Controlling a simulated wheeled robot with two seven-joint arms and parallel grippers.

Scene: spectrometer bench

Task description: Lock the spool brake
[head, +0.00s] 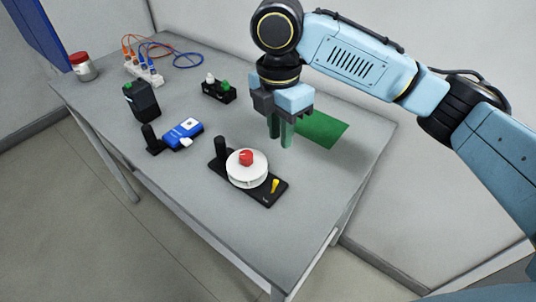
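The spool stand is a black base (268,197) near the table's front edge. It carries a white round spool (243,172) with a red knob (246,157) on top. A black upright post (221,148) stands at its left end. A small yellow lever (275,185) sits at its right end, which I take to be the brake. My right gripper (280,142) points down, above and behind the spool stand, apart from it. Its two fingers look separated, with nothing visible between them. My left gripper is not in view.
A blue device (183,132) with a black post, a black box (141,100) and a black block (218,91) with knobs stand left and behind. A green mat (322,129) lies at right. A red-lidded jar (83,67) and cabled sockets (144,72) are at the far left.

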